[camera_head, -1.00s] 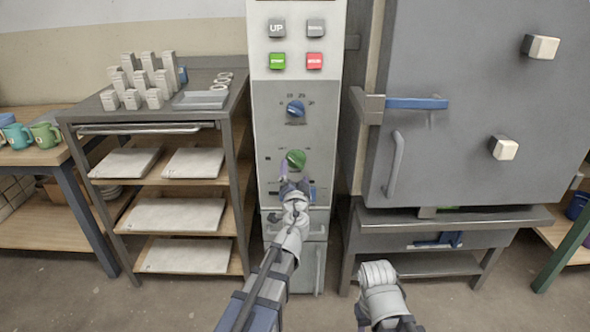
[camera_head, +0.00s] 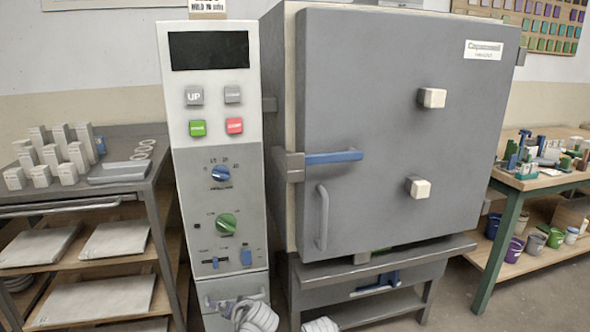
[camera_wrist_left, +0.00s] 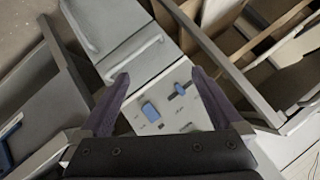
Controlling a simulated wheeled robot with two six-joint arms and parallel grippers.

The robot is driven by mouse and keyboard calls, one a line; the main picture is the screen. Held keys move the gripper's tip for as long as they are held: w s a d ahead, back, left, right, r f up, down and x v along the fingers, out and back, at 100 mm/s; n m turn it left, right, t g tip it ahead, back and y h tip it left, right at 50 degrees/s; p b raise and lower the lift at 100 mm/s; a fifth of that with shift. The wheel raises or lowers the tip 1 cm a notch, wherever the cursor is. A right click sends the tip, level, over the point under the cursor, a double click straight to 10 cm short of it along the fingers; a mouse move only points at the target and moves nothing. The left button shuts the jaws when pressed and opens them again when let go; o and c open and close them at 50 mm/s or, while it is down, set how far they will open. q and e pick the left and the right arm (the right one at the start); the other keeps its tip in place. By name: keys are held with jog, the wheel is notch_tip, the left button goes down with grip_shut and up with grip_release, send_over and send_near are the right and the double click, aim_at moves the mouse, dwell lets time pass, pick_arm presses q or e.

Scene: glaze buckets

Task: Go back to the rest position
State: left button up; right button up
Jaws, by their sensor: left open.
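My left gripper (camera_wrist_left: 160,78) shows in the left wrist view, with its two fingers apart and nothing between them. Beyond the fingers lies the lower part of the control panel, with a blue rocker switch (camera_wrist_left: 150,111) and a blue slider (camera_wrist_left: 180,91). The fingers look clear of both. The control panel (camera_head: 185,160) stands upright with a dark display, several buttons, a blue knob (camera_head: 221,173) and a green knob (camera_head: 226,224).
The grey kiln (camera_head: 390,140) stands right of the panel, its door shut with a blue-handled latch (camera_head: 334,157). A shelf rack (camera_head: 150,190) with slabs and white posts stands left. A green-legged table (camera_head: 510,225) with small items and buckets is at far right. Floor shows in front.

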pick_arm(q)
jog(key=s+d+f+m+g+h, duration=0.1)
jog(key=s+d+f+g+h, duration=0.1)
jog(key=s+d+f+g, duration=0.3)
jog(key=s+d+m+g+h+p, duration=0.1)
jog(key=s+d, duration=0.3)
jog(key=s, duration=0.3)
jog(key=s+d+f+m+g+h, duration=0.1)
jog(key=s+d+f+g+h, duration=0.1)
jog(key=s+d+f+g, duration=0.3)
notch_tip(320, 180, up, 34)
jog(key=t+p, duration=0.2)
jog(key=p, duration=3)
jog(key=shift+s+a, duration=0.45)
